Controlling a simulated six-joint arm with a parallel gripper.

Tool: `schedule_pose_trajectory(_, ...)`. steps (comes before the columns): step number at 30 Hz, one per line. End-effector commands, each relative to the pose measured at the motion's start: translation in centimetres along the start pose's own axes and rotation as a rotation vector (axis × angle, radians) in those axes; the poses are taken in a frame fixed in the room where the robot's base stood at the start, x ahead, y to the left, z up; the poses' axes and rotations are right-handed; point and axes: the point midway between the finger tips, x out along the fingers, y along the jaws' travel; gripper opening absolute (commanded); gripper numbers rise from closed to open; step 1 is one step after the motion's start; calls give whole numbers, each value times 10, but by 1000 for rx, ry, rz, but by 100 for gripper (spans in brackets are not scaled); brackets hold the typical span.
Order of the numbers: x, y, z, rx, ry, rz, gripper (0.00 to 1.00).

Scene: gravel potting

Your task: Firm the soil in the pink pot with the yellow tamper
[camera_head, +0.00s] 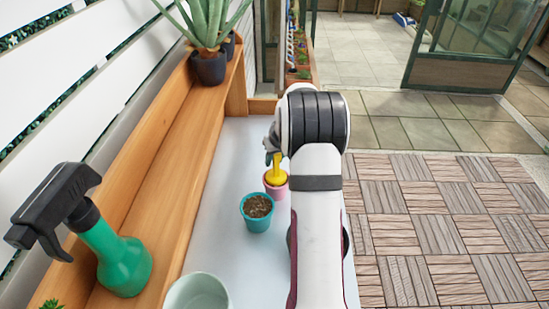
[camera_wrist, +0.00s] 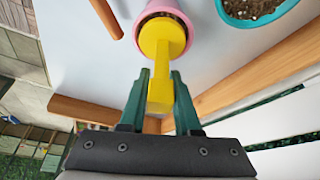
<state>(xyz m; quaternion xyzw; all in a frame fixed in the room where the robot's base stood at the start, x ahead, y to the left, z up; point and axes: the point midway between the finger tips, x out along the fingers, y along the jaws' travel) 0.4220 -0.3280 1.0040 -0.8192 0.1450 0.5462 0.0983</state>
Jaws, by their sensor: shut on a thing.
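My gripper (camera_wrist: 159,92) is shut on the yellow tamper (camera_wrist: 162,45), with one finger on each side of its handle. The tamper's round yellow end is at the mouth of the pink pot (camera_wrist: 188,14) in the wrist view. Dark soil shows in a narrow band past the tamper. In the head view the tamper (camera_head: 276,172) stands over the pink pot (camera_head: 275,190), its lower end at the pot's top. I cannot tell whether it touches the soil. My arm hides part of the bench beside the pot.
A teal pot of soil (camera_head: 257,222) stands close in front of the pink pot. A pale green empty pot (camera_head: 198,291) is nearer. A green spray bottle (camera_head: 122,262) and a potted plant (camera_head: 208,66) stand on the wooden shelf (camera_head: 190,145) at left.

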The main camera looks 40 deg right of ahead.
Motion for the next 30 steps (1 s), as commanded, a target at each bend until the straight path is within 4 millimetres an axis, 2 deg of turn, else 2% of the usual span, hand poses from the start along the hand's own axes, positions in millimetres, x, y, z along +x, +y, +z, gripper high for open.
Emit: schedule_pose_trajectory(30, 7, 0, 3, 0, 0, 0, 0)
